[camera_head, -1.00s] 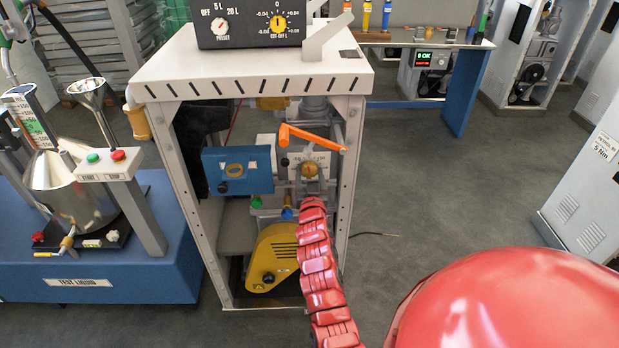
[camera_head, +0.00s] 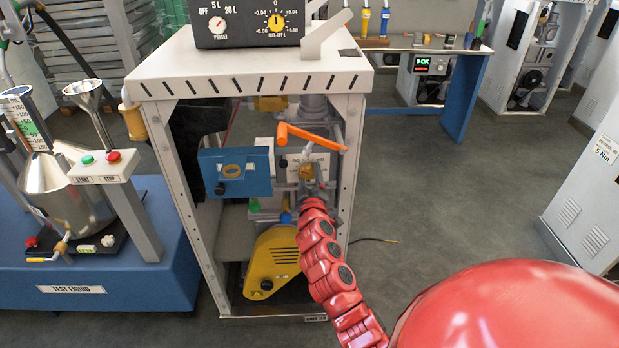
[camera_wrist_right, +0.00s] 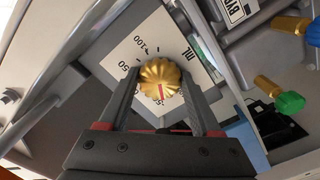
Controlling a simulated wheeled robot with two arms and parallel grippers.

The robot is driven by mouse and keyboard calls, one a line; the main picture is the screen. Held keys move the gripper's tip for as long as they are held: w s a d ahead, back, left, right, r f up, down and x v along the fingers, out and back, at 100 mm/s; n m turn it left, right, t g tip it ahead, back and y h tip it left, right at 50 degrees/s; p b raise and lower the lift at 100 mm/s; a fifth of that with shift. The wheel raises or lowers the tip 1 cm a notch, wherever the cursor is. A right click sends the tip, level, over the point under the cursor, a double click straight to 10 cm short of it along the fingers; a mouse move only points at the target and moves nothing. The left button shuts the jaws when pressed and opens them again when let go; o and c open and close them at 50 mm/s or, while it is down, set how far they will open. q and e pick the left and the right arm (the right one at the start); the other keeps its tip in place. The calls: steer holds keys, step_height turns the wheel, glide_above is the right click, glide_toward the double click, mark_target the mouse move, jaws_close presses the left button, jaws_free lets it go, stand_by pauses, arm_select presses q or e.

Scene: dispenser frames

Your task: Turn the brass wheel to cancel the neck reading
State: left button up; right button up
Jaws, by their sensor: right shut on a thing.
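The brass wheel (camera_head: 306,172) is inside the open dispenser frame, partly hidden by my gripper in the head view. In the right wrist view the ribbed brass wheel (camera_wrist_right: 160,78) has a red mark, and a white dial plate (camera_wrist_right: 143,45) with numbers and "mL" lies behind it. My right gripper (camera_head: 313,180) is shut on the wheel; the wrist view shows one finger on each side of it. My left gripper is not in view.
An orange lever (camera_head: 312,137) sticks out just above the wheel. A blue hinged plate (camera_head: 233,172) is left of it and a yellow housing (camera_head: 274,262) below. White frame posts (camera_head: 352,190) flank the opening.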

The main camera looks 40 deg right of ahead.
steer(key=shift+n, duration=1.1)
steer(key=o, duration=1.4)
steer(key=shift+c, duration=0.2)
steer(key=b+v, duration=0.1)
steer(key=v, duration=1.6)
steer(key=shift+s+a, duration=0.15)
steer(key=shift+a, duration=0.05)
